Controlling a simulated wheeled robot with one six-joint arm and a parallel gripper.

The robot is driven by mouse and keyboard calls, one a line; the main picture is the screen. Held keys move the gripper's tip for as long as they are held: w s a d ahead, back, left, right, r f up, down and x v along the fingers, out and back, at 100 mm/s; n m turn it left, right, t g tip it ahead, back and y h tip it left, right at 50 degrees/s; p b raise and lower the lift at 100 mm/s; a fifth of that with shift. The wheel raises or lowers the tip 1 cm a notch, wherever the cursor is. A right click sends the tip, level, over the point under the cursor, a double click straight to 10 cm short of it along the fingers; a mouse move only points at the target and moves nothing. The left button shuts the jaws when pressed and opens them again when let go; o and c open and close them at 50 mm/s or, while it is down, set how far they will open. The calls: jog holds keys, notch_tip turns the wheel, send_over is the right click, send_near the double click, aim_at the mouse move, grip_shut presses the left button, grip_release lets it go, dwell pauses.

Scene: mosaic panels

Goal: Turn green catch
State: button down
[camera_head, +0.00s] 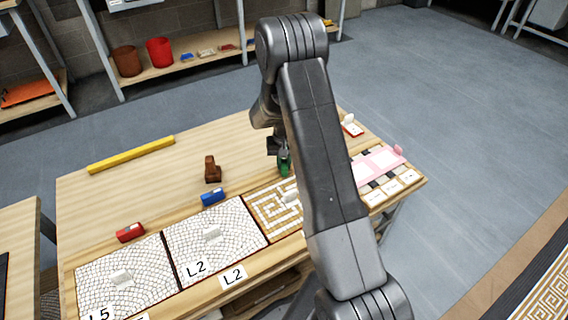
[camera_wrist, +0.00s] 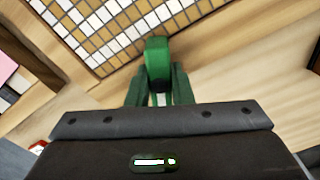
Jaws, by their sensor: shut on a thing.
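The green catch (camera_head: 284,163) stands on the wooden table at the back edge of the brown-and-white mosaic panel (camera_head: 262,205). In the wrist view the green catch (camera_wrist: 158,60) shows upright at the centre, just beside the panel's edge (camera_wrist: 110,68). My gripper (camera_wrist: 159,90) is shut on the catch, its fingers on either side of it. In the head view my arm partly covers the gripper and the right part of this panel. The catch's base is hidden.
Two white mosaic panels, labelled L5 (camera_head: 100,314) and L2 (camera_head: 196,267), lie to the left, with a red catch (camera_head: 130,232) and a blue catch (camera_head: 212,197) behind them. A brown block (camera_head: 212,169) and yellow bar (camera_head: 131,154) stand farther back.

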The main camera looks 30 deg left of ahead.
aim_at(284, 161)
jog(key=n, duration=0.5)
jog(key=shift+n+b, duration=0.3)
dwell(0.4)
jog(key=c, duration=1.3)
grip_release()
notch_tip(284, 161, up, 14)
jog(key=shift+f+p, duration=0.1)
jog(key=shift+p, duration=0.9)
